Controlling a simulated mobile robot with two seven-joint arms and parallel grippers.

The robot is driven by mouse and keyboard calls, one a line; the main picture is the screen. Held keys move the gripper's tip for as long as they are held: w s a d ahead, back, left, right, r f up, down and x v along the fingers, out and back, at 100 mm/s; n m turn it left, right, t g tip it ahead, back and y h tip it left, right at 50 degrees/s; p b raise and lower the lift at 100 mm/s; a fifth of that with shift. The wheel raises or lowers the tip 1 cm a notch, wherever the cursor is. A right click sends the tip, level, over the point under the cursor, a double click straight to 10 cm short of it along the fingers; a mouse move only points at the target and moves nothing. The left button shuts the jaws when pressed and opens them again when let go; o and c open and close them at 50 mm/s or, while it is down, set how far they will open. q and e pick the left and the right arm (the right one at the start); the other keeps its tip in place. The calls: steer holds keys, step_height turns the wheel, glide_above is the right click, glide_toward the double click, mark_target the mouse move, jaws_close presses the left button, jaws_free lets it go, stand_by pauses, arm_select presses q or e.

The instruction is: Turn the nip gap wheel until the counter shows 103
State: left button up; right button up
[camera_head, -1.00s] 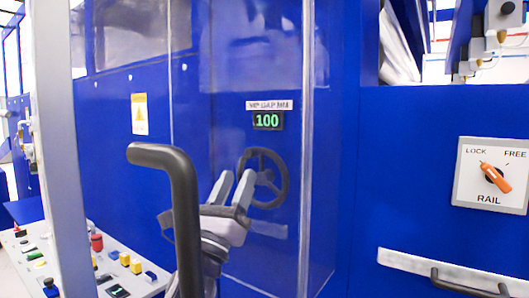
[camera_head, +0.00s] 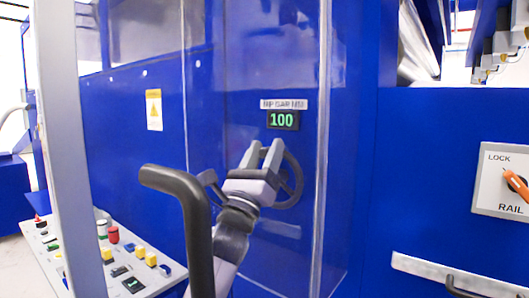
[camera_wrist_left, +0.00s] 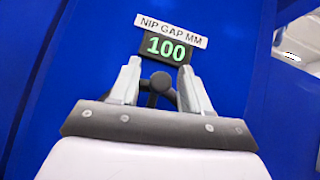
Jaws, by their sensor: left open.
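The nip gap wheel (camera_head: 290,184) is a dark handwheel on the blue machine face, partly hidden behind my left gripper. In the left wrist view its hub and part of its rim (camera_wrist_left: 160,84) show between the fingers. The counter (camera_head: 283,120) above it reads 100 in green; it also shows in the left wrist view (camera_wrist_left: 166,48). My left gripper (camera_head: 262,152) is open, its two grey fingers pointing at the wheel. I cannot tell whether they touch the rim. My right gripper is not in view.
A clear panel (camera_head: 321,150) stands around the wheel area. A dark curved handle (camera_head: 175,182) is in the foreground. A console with several buttons (camera_head: 131,268) lies at lower left. A LOCK/FREE rail switch (camera_head: 513,186) is at right, above a drawer-like handle (camera_head: 470,285).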

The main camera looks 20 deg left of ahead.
arm_select(q)
jaws_close()
steer(key=shift+m, duration=0.3)
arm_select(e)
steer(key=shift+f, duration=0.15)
arm_select(q)
steer(key=s+d+f+m+g+h+b, duration=0.1)
steer(key=f+m+g+h+b, duration=0.3)
steer(key=m+g, duration=0.5)
steer(key=s+d+f+m+g+h+b, duration=0.1)
steer(key=d+f+m+g+h+b, duration=0.3)
steer(key=m+g, duration=0.6)
steer(key=m+h+b, duration=0.1)
steer(key=m, duration=1.2)
steer(key=shift+d+f+h+b, duration=0.15)
steer(key=shift+d+h+b, duration=0.15)
steer(key=shift+h, duration=0.1)
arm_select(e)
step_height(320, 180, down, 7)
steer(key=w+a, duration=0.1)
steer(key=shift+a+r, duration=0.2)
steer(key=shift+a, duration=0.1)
